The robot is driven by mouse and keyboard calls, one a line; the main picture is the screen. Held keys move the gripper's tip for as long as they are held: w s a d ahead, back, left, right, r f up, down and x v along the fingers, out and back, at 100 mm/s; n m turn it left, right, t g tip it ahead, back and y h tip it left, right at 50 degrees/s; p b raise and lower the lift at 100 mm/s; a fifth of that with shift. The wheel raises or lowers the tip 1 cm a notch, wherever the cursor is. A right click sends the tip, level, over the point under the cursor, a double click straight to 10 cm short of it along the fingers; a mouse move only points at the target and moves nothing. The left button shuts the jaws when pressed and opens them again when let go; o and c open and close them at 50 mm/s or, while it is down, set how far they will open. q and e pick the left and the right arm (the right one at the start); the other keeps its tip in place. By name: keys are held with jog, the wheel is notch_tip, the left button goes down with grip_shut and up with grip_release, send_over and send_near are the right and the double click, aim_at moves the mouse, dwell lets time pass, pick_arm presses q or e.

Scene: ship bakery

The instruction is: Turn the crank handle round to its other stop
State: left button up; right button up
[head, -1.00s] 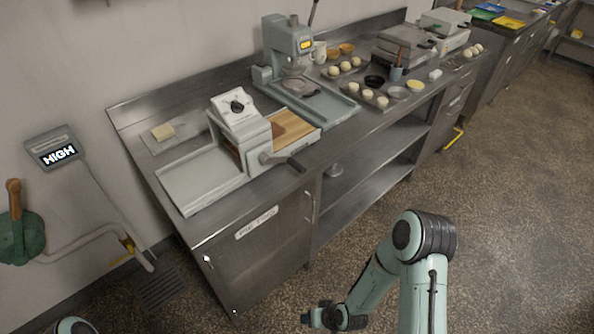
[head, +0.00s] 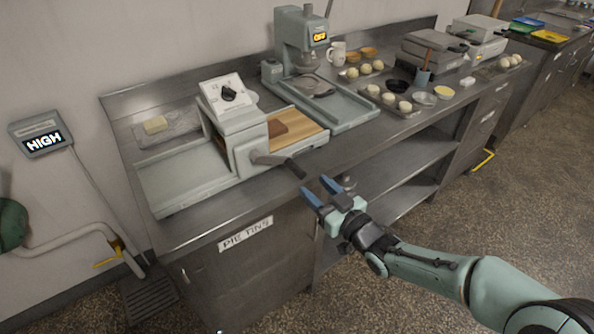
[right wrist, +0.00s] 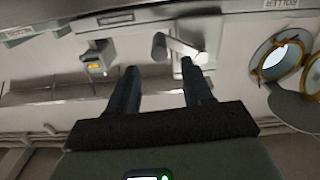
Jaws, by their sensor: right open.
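The crank handle (head: 292,166) is a dark grip on a short grey arm, at the front right side of the pale grey roller machine (head: 235,125). It points right and slightly down, out over the counter's front edge. My right gripper (head: 320,190) is open and empty, just below and to the right of the grip, apart from it. In the right wrist view its two dark fingers (right wrist: 160,88) are spread. A pale bent bar (right wrist: 180,48) shows beyond them; I cannot tell whether it is the crank. My left gripper is out of view.
The steel counter (head: 215,222) has a "PIE TINS" door below the machine and open shelves to the right. A mixer (head: 300,45) reading OFF stands behind. Dough balls, bowls and a mug are farther right. A wall box (head: 40,135) reads HIGH. The floor in front is clear.

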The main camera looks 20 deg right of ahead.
aim_at(287, 161)
jog(key=x, duration=0.8)
jog(key=shift+w+a+f, duration=0.1)
jog(key=shift+w+a, duration=0.05)
jog(key=shift+w, duration=0.25)
grip_shut()
